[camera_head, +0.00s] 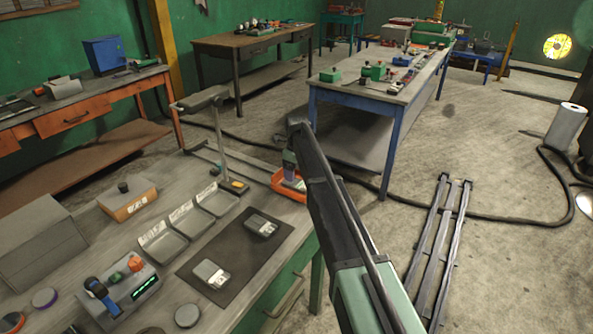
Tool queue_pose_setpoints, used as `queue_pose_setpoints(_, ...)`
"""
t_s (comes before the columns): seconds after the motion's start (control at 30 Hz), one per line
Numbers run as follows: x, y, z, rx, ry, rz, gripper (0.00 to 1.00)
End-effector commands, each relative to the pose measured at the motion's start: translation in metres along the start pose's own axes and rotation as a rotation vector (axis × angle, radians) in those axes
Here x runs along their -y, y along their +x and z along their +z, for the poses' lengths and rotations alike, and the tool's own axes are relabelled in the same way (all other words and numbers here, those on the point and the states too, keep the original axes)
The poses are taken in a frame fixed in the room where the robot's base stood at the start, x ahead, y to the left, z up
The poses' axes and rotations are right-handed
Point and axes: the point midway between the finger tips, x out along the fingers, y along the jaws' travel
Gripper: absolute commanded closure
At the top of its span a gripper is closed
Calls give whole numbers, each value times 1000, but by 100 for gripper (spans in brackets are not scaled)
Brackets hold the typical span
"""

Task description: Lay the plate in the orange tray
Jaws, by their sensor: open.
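The orange tray (279,186) sits at the far right edge of the near workbench, partly hidden by my arm. My gripper (292,174) points down over the tray from the end of my arm and is open. Its fingertips are small and hard to make out. Something pale and greyish shows in the tray below the gripper, too small to tell whether it is the plate. Two flat grey pieces with white labels, one nearer (210,271) and one farther (262,224), lie on a dark mat (238,252). I see no clear plate elsewhere.
Three grey labelled bins (190,220) stand left of the mat. A lamp-like stand (221,145) rises behind them, close to the tray. A grey device (125,295), an orange-fronted box (127,198) and round discs (187,315) are at left.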

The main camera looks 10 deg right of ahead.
Motion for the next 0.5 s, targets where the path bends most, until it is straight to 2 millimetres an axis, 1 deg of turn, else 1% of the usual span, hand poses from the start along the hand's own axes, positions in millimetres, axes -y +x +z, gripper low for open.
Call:
queue_pose_setpoints(0.03,0,-30,0,0,0,0,15)
queue_pose_setpoints(0.1,0,-48,0,0,0,0,15)
queue_pose_setpoints(0.2,0,-67,0,0,0,0,15)
queue_pose_setpoints(0.3,0,-74,0,0,0,0,15)
queue_pose_setpoints(0.43,-1,-73,-1,0,-5,0,15)
queue_pose_setpoints(0.47,-4,-72,-3,0,-18,0,15)
queue_pose_setpoints(0.5,-11,-71,-10,0,-57,0,15)
